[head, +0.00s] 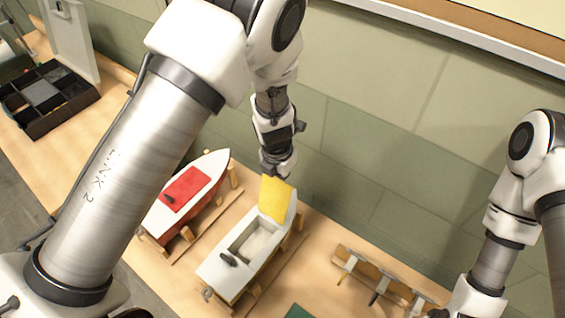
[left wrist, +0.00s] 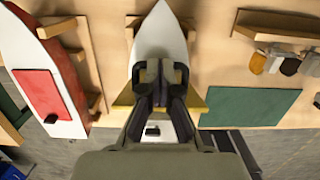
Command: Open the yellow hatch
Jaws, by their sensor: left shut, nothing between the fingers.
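The yellow hatch (head: 275,201) is raised on the white boat (head: 226,272), standing up at the far end of an open compartment (head: 252,240). In the left wrist view, parts of the yellow hatch (left wrist: 198,101) show on both sides of my fingers; its middle is hidden behind them. My left gripper (head: 279,168) is shut and empty, just above the hatch's upper edge in the head view; I cannot tell whether it touches. The white bow (left wrist: 162,40) lies beyond the fingers in the wrist view. My right arm reaches the bottom right edge, with its fingers out of view.
A red-and-white boat (head: 187,193) with a red hatch stands to the left on wooden supports. A wooden rack (head: 385,281) with tools is at the right. A green mat (left wrist: 248,107) lies beside the white boat. A wall is behind the table. A black divided box (head: 45,95) is far left.

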